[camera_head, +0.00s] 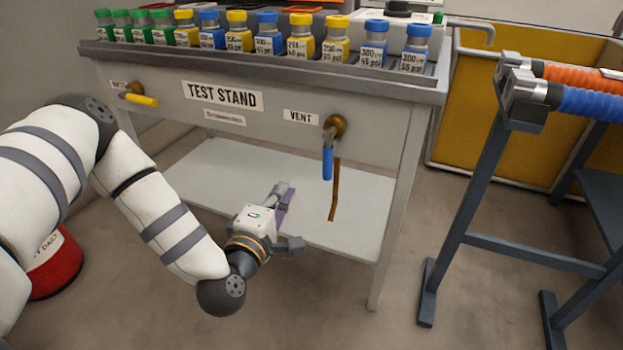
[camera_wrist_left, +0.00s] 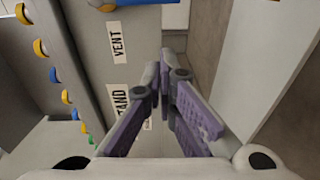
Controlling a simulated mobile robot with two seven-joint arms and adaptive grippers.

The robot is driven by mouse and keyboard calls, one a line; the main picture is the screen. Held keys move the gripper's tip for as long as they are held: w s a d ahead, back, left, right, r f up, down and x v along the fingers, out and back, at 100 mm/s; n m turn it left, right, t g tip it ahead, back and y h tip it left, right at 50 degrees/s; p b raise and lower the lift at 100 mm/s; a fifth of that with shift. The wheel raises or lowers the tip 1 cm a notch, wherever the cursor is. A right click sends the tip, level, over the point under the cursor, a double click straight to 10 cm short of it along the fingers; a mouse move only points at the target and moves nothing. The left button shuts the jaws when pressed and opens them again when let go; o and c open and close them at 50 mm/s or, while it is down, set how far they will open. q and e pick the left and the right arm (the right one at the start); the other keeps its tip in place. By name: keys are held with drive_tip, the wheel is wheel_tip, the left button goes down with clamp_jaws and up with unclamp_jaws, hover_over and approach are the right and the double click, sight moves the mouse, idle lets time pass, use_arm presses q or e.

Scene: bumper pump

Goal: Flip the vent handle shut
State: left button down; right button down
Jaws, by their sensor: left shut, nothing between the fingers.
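The vent handle (camera_head: 327,163) is a blue lever hanging straight down from a brass valve fitting (camera_head: 336,125), right of the VENT label (camera_head: 301,117) on the test stand front. My left gripper (camera_head: 282,194) is below and left of the handle, in front of the stand's lower shelf, apart from the handle. Its purple-padded fingers are shut with nothing between them; the left wrist view shows the tips together (camera_wrist_left: 163,75). In that view, a bit of the blue handle (camera_wrist_left: 108,8) shows at the top edge, mostly cut off. My right gripper is not in view.
A second valve with a yellow handle (camera_head: 142,99) is on the stand's left. Several capped bottles (camera_head: 299,38) line its top. A brown pipe (camera_head: 335,190) runs below the vent. A blue-grey rack (camera_head: 471,190) stands at right; a red drum (camera_head: 57,265) is at left.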

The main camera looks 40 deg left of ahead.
sight(328, 163)
use_arm(q)
drive_tip(key=shift+w+a+r+n+y, duration=0.1)
drive_tip(key=shift+a+r+n+y, duration=0.35)
drive_tip(key=shift+a, duration=0.1)
drive_tip(key=shift+w, duration=0.1)
drive_tip(key=w+b, duration=0.2)
drive_tip(key=w, duration=0.7)
drive_tip(key=shift+w+d, duration=0.15)
drive_tip(key=shift+d, duration=0.1)
